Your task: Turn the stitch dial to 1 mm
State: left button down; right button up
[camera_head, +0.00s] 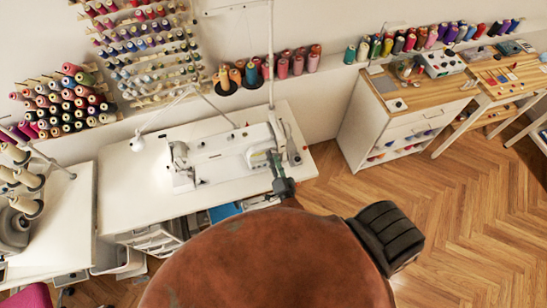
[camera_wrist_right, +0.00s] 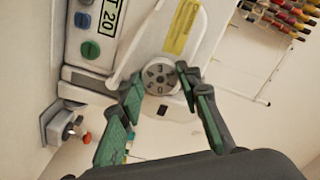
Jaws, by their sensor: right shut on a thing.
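The white sewing machine (camera_head: 222,150) stands on a white table, and its end fills the upper part of the right wrist view (camera_wrist_right: 135,25). The stitch dial (camera_wrist_right: 158,78) is a round, light grey knob with dark figures, too small to read surely. My right gripper (camera_head: 272,160) reaches the right end of the machine. In the right wrist view its green-padded fingers (camera_wrist_right: 159,76) lie on both sides of the dial and are shut on it. The dial is hidden in the head view. My left gripper is not in view.
A green knob (camera_wrist_right: 90,50) and a "T 20" label are close to the dial. A box with a red button (camera_wrist_right: 70,128) is at lower left. A thread rack (camera_head: 145,50) and a lamp (camera_head: 138,143) are behind the machine. Wooden floor (camera_head: 460,200) is free at right.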

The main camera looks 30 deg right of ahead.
jog(key=shift+n+p, duration=0.3)
jog(key=shift+n, duration=0.7)
jog(key=o, duration=1.2)
jog(key=shift+c, duration=0.2)
jog(key=v, duration=1.2)
jog(key=shift+f, duration=0.1)
